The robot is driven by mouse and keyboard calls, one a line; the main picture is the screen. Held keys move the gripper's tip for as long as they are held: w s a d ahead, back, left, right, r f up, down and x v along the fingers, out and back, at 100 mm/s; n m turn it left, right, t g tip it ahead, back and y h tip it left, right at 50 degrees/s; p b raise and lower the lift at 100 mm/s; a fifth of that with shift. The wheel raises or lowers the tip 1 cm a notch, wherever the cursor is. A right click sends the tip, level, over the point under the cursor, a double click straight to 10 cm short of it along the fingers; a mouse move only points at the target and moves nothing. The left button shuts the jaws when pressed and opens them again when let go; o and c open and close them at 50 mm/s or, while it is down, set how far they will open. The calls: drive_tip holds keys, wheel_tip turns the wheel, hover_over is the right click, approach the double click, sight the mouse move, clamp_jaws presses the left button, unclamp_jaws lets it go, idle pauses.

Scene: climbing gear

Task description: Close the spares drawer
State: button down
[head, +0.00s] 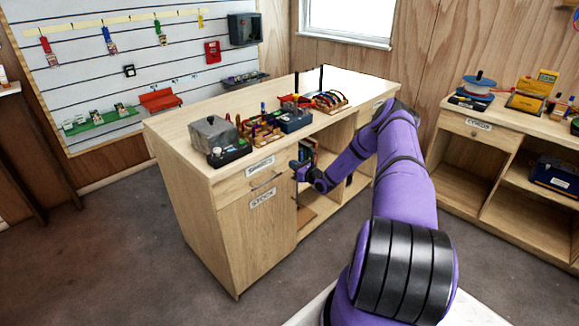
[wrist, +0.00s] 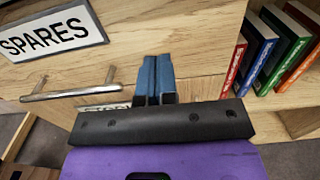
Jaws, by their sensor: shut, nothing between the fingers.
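The spares drawer (head: 235,187) is at the top of the near end of the wooden workbench, with a SPARES label and a bar handle (head: 266,181). In the wrist view its wooden front (wrist: 200,30) fills the upper middle, with the label at upper left and the handle (wrist: 70,92) below it. I cannot tell from these views how far out the drawer stands. My gripper (head: 294,166) is shut and empty at the right end of the drawer front. Its blue fingers (wrist: 155,60) point at the wood right of the handle; whether they touch is unclear.
Below the drawer is a door labelled STOCK (head: 262,235). Right of it, open shelves hold several books (wrist: 265,55). A grey box (head: 213,134) and climbing gear crowd the benchtop (head: 180,130). Another bench (head: 480,143) stands at right. The floor left is clear.

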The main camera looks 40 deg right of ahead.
drive_tip(key=s, duration=1)
drive_tip(key=shift+s+d, duration=0.15)
drive_tip(key=shift+d, duration=0.3)
drive_tip(key=w+a+r+n+g+y, duration=0.25)
drive_tip(key=a+r+n+y, duration=0.3)
drive_tip(key=a+r, duration=0.35)
drive_tip(key=w+a+r+n+g+y, duration=0.1)
drive_tip(key=a+r+n+g+y, duration=0.45)
drive_tip(key=r, duration=0.55)
drive_tip(key=s+a+r+n+g+h, duration=0.1)
drive_tip(key=s+a+r+n+g, duration=0.2)
drive_tip(key=a+r+n, duration=0.4)
drive_tip(key=s+a+r+n+g+h, duration=0.1)
drive_tip(key=s+a+r+n+g, duration=0.25)
drive_tip(key=a+r, duration=0.45)
drive_tip(key=s+a+r+n+g+h, duration=0.1)
drive_tip(key=s+a+r+n+h, duration=0.25)
drive_tip(key=s+a+r, duration=0.35)
drive_tip(key=s+a+r+n+g+h, duration=0.1)
drive_tip(key=s+a+r+n+h, duration=0.2)
drive_tip(key=s, duration=0.5)
drive_tip(key=s+r+n+t+h, duration=0.2)
drive_tip(key=s+r+n, duration=0.1)
drive_tip(key=s, duration=0.5)
drive_tip(key=s+r+n+t+h, duration=0.1)
drive_tip(key=s+r+n+h, duration=0.1)
drive_tip(key=s, duration=0.7)
drive_tip(key=shift+d+r+n+t, duration=0.35)
drive_tip(key=shift+d+r+n, duration=0.15)
drive_tip(key=shift+n, duration=0.5)
